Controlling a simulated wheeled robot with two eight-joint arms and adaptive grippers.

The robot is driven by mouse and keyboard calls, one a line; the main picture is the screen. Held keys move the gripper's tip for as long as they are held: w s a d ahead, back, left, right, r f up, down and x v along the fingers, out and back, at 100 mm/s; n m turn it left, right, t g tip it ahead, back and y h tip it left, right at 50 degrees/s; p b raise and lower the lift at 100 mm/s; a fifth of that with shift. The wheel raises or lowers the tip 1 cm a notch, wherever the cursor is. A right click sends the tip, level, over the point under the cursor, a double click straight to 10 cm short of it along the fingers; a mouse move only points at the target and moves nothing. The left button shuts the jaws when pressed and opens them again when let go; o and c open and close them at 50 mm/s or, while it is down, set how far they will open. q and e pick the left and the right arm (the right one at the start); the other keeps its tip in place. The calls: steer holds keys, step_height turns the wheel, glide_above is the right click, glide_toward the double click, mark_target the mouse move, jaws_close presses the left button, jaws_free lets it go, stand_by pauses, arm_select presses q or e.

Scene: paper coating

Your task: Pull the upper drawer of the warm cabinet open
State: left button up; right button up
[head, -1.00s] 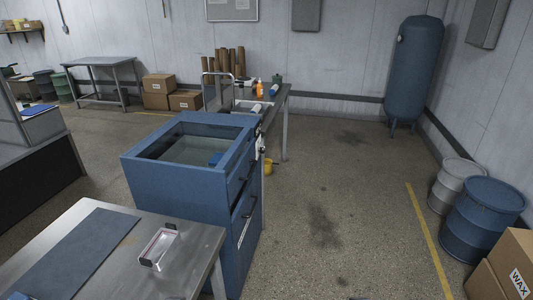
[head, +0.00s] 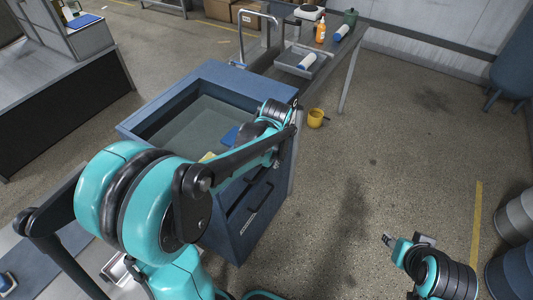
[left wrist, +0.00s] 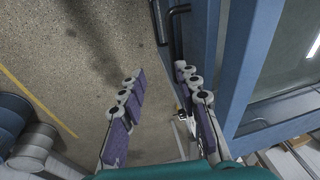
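The blue warm cabinet (head: 225,75) stands in the middle of the head view, with an open-topped basin. Its drawer fronts face right and look closed; a dark lower handle (head: 258,200) shows, while my left arm partly covers the upper front. My left gripper (head: 293,108) is past the cabinet's right side. In the left wrist view, its purple-padded fingers (left wrist: 157,76) are apart with nothing between them. A black handle bar (left wrist: 178,12) on the cabinet side lies just beyond the fingertips, apart from them. My right gripper (head: 390,241) hangs over the floor at lower right, its fingers too small to judge.
A metal table (head: 345,40) with an orange bottle (head: 321,31) and a tray (head: 300,66) stands behind the cabinet. A yellow cup (head: 316,118) shows by the cabinet's far corner. Barrels (head: 515,260) stand at far right. The floor right of the cabinet is clear.

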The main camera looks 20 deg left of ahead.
arm_select(q)
steer(key=shift+g+y, duration=0.3)
steer(key=shift+g, duration=0.6)
steer(key=w+a+f, duration=0.1)
steer(key=f, duration=0.2)
steer(key=w+a+f+p, duration=0.1)
steer(key=w+f, duration=0.1)
steer(key=f, duration=0.2)
steer(key=w+a+f, duration=0.1)
steer(key=w+f, duration=0.1)
steer(key=f, duration=0.2)
steer(key=shift+a+f+p, duration=0.2)
steer(key=shift+a+p, duration=0.15)
steer(key=shift+p, duration=0.05)
arm_select(e)
step_height(320, 180, up, 3)
steer(key=shift+r, duration=0.15)
arm_select(q)
jaws_close()
